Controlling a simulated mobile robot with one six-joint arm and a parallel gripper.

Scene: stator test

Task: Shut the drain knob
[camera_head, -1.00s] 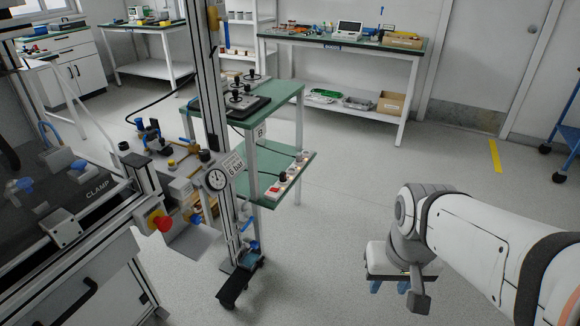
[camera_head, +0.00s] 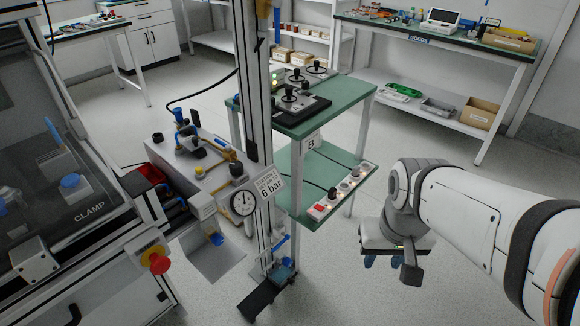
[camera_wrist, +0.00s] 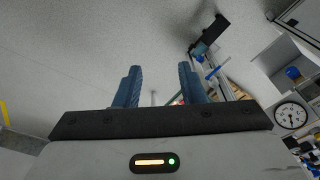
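No part is labelled as the drain knob, so I cannot tell which one it is. Small blue fittings (camera_head: 281,241) sit low on the metal post, below a round gauge (camera_head: 242,203) and a "6 bar" sign (camera_head: 268,187). Another blue knob (camera_head: 217,239) hangs above a grey tray (camera_head: 207,262) left of the post. My gripper (camera_head: 385,260) points down over open floor, right of the post and apart from it. In the wrist view its two blue fingers (camera_wrist: 160,80) are apart with nothing between them. The gauge (camera_wrist: 291,116) shows at that view's right.
A green two-level table (camera_head: 330,115) stands behind the post, with a switch strip (camera_head: 340,193) on its lower shelf. A red emergency button (camera_head: 155,262) and the clamp cabinet (camera_head: 60,215) are at left. The post's dark foot (camera_head: 265,298) juts forward. Floor around my gripper is clear.

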